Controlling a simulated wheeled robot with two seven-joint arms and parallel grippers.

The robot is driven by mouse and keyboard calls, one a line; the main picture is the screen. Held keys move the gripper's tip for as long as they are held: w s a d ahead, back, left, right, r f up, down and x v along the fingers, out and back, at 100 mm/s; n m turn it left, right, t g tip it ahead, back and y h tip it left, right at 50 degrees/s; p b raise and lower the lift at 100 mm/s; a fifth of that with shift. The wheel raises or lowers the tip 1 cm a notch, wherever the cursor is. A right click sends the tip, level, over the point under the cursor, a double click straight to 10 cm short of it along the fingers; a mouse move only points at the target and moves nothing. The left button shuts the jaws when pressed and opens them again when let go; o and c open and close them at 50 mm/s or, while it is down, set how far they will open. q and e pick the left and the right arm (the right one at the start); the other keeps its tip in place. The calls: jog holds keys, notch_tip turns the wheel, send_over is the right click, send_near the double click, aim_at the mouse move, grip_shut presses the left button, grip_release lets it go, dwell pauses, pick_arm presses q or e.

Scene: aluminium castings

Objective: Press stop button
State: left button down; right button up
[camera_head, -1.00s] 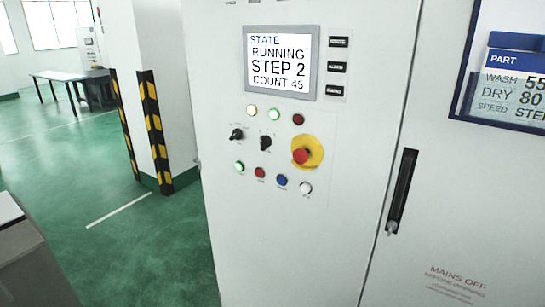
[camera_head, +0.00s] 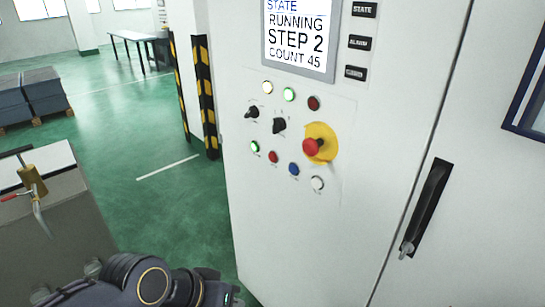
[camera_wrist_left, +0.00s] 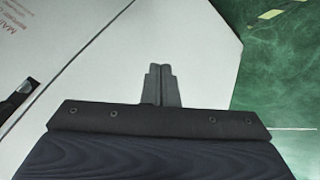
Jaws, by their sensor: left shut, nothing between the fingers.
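The grey cabinet front (camera_head: 360,220) carries a control panel with lamps, knobs and buttons. A lower row holds a green-lit button (camera_head: 255,146), a small red button (camera_head: 273,157), a blue button (camera_head: 294,169) and a white button (camera_head: 317,183). A large red mushroom button (camera_head: 313,147) sits on a yellow round plate to their upper right. The small labels are too small to read. My left arm shows at the bottom left of the head view, below and left of the panel. In the left wrist view my left gripper (camera_wrist_left: 160,78) is shut and empty. My right gripper is out of view.
The screen (camera_head: 298,38) reads RUNNING, STEP 2, COUNT 45. A black door handle (camera_head: 428,205) is right of the panel. A grey box-like unit (camera_head: 50,225) with a clamp stands at left; green floor lies between.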

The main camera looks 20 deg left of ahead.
aim_at(273, 157)
pick_arm(q)
jog(key=w+a+r+n+t+y+p, duration=0.1)
jog(key=w+a+r+n+p, duration=0.1)
jog(key=w+n, duration=0.4)
jog(key=w+a+r+n+t+y+p, duration=0.1)
jog(key=w+a+r+n, duration=0.3)
jog(key=w, duration=0.5)
jog(key=w+a+r+n+t+y+p, duration=0.1)
jog(key=w+a+r+n+p, duration=0.2)
jog(key=w+a+n, duration=0.4)
jog(key=shift+w+r+n+t+y, duration=0.15)
jog(key=shift+r+n+t+y, duration=0.25)
jog(key=shift+n, duration=0.1)
jog(key=shift+w+d+f, duration=0.1)
jog(key=shift+d, duration=0.05)
jog(key=w+d+b, duration=0.2)
jog(key=w+d, duration=0.1)
jog(key=w, duration=0.5)
jog(key=shift+d+b, duration=0.15)
jog(key=shift+b, duration=0.2)
